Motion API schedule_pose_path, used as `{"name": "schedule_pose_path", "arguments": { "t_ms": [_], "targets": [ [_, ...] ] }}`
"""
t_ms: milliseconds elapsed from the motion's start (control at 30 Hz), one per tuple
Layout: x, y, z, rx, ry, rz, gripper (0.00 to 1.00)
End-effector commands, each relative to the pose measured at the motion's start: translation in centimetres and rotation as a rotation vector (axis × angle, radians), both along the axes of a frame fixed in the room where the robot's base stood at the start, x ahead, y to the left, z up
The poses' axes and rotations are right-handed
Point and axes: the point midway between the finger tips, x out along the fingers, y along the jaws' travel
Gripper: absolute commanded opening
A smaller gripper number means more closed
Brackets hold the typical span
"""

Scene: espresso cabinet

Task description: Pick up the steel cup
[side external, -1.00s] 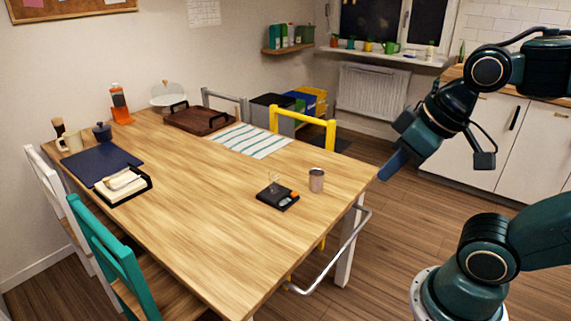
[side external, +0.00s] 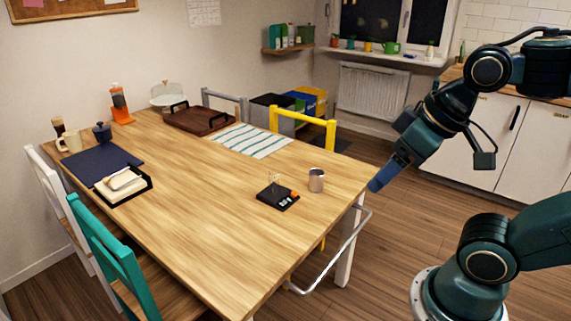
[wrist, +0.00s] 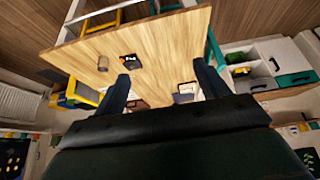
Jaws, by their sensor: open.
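The steel cup (side external: 316,180) is a small grey metal cup standing upright on the wooden table (side external: 210,215) near its right corner. It also shows in the wrist view (wrist: 103,63), at the upper left on the table. My gripper (side external: 376,185) is just off the table's right corner in the side view, to the right of the cup and apart from it. In the wrist view both fingers (wrist: 161,80) are spread with nothing between them but a view of the table, and the cup lies to the left of the fingers.
A black scale (side external: 278,198) with a clear glass on it stands close left of the cup. A striped cloth (side external: 250,141), brown tray (side external: 197,121) and yellow chair (side external: 303,117) are farther back. The table's middle is clear.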

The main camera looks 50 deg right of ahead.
Motion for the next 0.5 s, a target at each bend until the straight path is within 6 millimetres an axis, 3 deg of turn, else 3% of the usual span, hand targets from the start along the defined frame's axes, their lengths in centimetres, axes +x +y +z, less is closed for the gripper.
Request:
{"name": "schedule_pose_path", "arguments": {
  "t_ms": [333,500],
  "targets": [
    [0.1,0.0,0.0,-0.001,0.000,0.002,0.75],
    [1.2,0.0,0.4,-0.005,0.003,0.018,0.75]
  ]
}}
